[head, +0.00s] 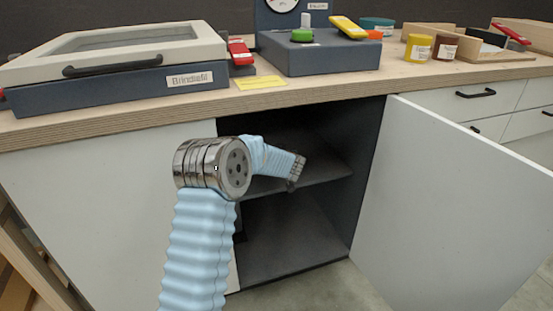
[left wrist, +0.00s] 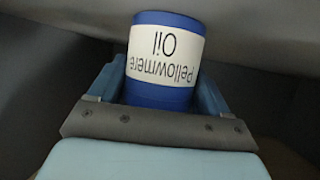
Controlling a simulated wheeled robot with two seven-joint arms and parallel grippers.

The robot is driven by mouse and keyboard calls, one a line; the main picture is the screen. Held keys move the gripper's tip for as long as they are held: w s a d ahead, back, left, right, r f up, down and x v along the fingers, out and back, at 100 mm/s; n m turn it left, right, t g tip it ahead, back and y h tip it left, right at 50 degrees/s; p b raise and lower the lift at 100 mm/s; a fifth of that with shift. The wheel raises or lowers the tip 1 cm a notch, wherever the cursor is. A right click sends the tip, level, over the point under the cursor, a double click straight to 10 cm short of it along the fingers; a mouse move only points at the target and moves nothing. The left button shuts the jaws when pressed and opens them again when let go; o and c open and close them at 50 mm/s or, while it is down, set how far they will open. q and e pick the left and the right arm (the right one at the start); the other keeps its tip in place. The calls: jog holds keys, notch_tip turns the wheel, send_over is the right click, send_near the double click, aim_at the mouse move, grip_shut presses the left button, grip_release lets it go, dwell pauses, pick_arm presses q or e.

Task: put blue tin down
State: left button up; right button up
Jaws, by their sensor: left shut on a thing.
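The blue tin (left wrist: 158,95) shows in the left wrist view, with a white label reading "Pellowmere Oil" upside down in the picture. My left gripper (head: 296,171) is inside the open cabinet, at about the level of the middle shelf (head: 320,172). Its two fingers are shut on the sides of the tin. In the head view the tin itself is hidden by my arm and gripper. I cannot tell whether the tin touches the shelf. My right gripper is in neither view.
The cabinet door (head: 450,205) stands open at the right. The lower compartment (head: 290,240) looks empty where visible. On the counter above are a framed "Brindlefit" box (head: 120,92), a dark blue unit (head: 330,57), a yellow jar (head: 418,48) and a brown jar (head: 444,49).

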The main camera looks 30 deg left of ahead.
pick_arm(q)
jog(key=o, duration=1.1)
jog(key=shift+r, duration=0.15)
jog(key=p+v, duration=0.2)
jog(key=v, duration=1)
